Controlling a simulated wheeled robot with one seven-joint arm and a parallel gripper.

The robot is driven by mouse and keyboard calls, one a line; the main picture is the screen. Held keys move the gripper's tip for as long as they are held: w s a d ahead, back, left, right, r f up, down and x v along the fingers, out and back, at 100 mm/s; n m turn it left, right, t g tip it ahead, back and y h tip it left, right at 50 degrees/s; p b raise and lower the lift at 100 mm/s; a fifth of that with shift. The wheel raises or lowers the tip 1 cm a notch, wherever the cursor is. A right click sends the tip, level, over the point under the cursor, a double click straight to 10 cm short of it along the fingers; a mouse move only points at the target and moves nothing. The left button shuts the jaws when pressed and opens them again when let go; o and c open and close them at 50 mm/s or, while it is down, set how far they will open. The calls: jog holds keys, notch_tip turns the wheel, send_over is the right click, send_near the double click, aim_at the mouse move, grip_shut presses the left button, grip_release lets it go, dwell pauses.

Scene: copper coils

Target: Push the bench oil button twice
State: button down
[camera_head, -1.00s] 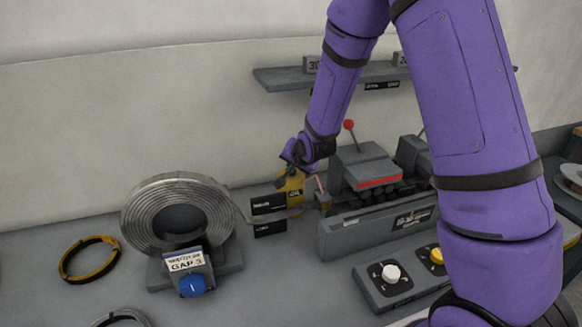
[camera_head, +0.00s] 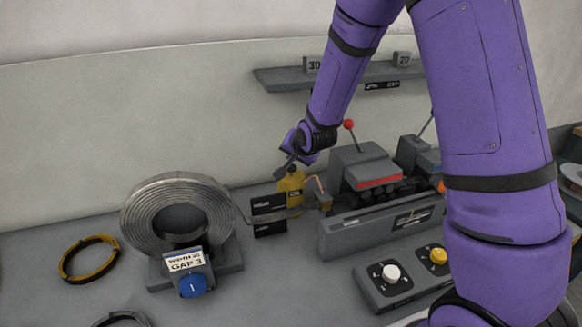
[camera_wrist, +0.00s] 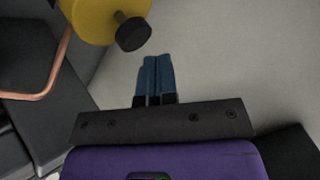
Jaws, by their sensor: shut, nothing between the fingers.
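The yellow oil can (camera_head: 291,192) with a dark OIL label stands on the bench by the wall, left of the grey roller machine. In the wrist view, the can (camera_wrist: 92,18) is at the top left, and a black round button (camera_wrist: 134,34) sticks out from it on a short stem. My gripper (camera_head: 280,175) is shut and empty, just above and beside the can's top. Its blue fingers also show in the wrist view (camera_wrist: 155,58), a little below and right of the button, apparently apart from it. The button is hard to make out in the head view.
The grey roller machine (camera_head: 375,228) with red-knobbed lever stands right of the can, a bent copper wire (camera_wrist: 62,62) between them. A black sign (camera_head: 268,208) and coil stand (camera_head: 150,222) are to the left. A shelf (camera_head: 275,78) hangs above.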

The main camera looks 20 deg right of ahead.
aim_at(293, 166)
jog(key=shift+r, duration=0.1)
jog(key=shift+r, duration=2.4)
